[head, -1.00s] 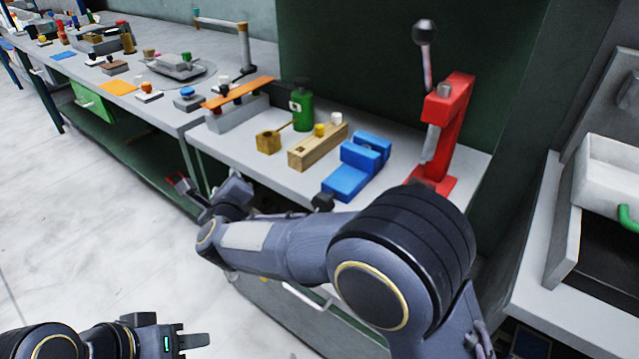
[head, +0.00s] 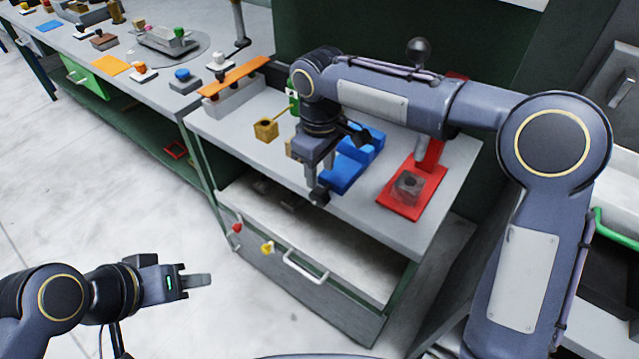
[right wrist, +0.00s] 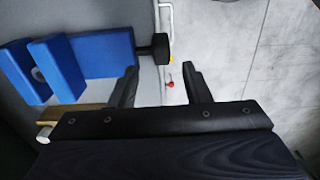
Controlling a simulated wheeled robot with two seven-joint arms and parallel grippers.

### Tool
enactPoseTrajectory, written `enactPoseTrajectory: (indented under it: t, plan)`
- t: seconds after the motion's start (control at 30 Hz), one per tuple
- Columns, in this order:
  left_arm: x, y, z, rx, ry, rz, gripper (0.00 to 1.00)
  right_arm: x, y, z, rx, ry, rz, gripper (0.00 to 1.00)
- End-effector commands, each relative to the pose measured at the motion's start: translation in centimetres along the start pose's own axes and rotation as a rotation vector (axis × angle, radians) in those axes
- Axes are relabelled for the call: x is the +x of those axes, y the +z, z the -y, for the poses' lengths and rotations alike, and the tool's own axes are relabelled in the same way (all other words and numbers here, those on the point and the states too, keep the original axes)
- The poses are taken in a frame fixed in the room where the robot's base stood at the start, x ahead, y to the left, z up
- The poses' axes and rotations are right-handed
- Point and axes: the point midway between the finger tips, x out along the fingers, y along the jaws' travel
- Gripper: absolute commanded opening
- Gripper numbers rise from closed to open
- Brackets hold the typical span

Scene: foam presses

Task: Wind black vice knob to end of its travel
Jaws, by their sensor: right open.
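The blue vice (head: 343,174) sits on the grey bench top, and my right arm hides part of it in the head view. Its black knob (head: 320,192) sticks out at the bench's front edge. My right gripper (head: 317,172) is open and points down, just above or beside the knob; the exact gap is unclear there. In the right wrist view the knob (right wrist: 160,47) and vice (right wrist: 95,52) lie beyond my right fingertips (right wrist: 160,68). The knob lines up between the fingers, with nothing held. My left gripper (head: 195,281) is over the floor, away from the bench; its finger gap is not visible.
A red press (head: 412,192) stands right of the vice. A brass-coloured cube (head: 265,129) and an orange bar (head: 235,82) are to the left. A drawer handle (head: 305,267) and small red and yellow knobs are below the bench edge. Floor at left is clear.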

Motion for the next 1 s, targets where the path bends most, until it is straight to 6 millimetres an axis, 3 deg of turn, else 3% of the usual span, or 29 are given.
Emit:
enactPoseTrajectory:
  t: [0.2,0.4,0.77,1.0]
  plan:
    - [0.3,0.2,0.1,0.0,0.0,0.0,0.36,3.8,0.0,0.1,0.001,-0.004,0.002,0.44]
    - [0.4,0.2,0.2,0.0,0.0,0.0,0.36,6.3,0.0,0.1,0.003,-0.004,0.0,0.44]
    - [0.4,0.2,0.2,0.0,0.0,0.0,0.36,7.1,-0.1,0.1,0.003,-0.003,-0.003,0.44]
    - [0.4,0.2,0.2,0.0,0.0,0.0,0.36,7.1,-0.1,0.1,0.004,-0.003,-0.002,0.16]
